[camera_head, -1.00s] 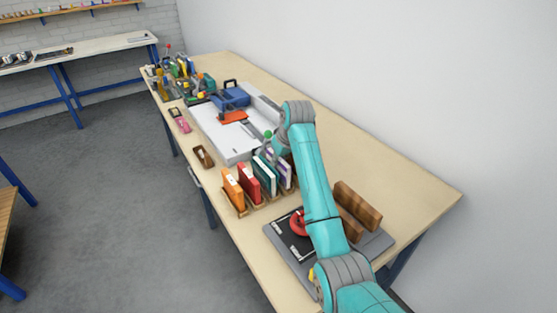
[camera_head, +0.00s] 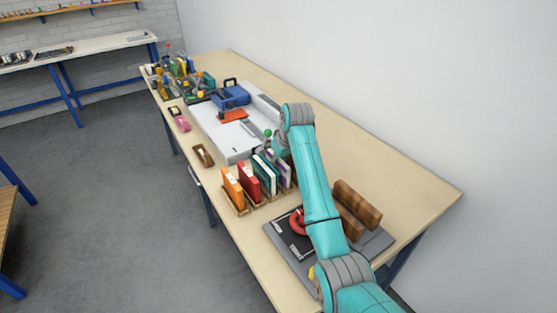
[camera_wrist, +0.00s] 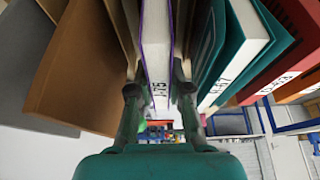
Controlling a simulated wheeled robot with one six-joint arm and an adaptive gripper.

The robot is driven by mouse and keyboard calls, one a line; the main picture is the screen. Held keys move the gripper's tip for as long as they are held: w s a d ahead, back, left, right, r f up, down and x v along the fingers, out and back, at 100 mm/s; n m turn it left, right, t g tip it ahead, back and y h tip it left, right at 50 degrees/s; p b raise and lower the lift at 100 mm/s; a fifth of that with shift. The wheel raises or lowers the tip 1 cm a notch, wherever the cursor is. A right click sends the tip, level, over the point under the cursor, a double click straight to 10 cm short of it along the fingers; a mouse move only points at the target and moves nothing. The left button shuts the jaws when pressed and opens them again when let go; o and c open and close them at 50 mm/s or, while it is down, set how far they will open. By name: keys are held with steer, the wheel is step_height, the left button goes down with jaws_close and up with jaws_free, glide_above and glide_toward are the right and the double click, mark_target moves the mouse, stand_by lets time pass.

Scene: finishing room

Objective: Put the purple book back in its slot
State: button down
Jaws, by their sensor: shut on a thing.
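The purple book (camera_wrist: 156,40), with white page edges and a dark-lettered label, fills the middle of the wrist view. My gripper (camera_wrist: 159,88) is shut on it, one finger on each side. In the head view the purple book (camera_head: 286,172) shows as a thin strip at the right end of the row, partly behind my arm. It stands upright in the wooden rack (camera_head: 257,203), between a brown divider (camera_wrist: 120,25) and a teal book (camera_wrist: 235,45). I cannot tell whether its base touches the rack floor.
A red book (camera_head: 248,183) and an orange book (camera_head: 232,188) stand left of the teal book. Brown wooden blocks (camera_head: 357,207) and a grey plate (camera_head: 374,245) lie right of my arm. A white board (camera_head: 222,140) lies behind the rack. The table's right back is clear.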

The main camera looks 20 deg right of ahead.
steer(key=c, duration=1.4)
jaws_free()
steer(key=shift+f, duration=0.1)
steer(key=shift+o, duration=0.2)
steer(key=shift+v, duration=5.5)
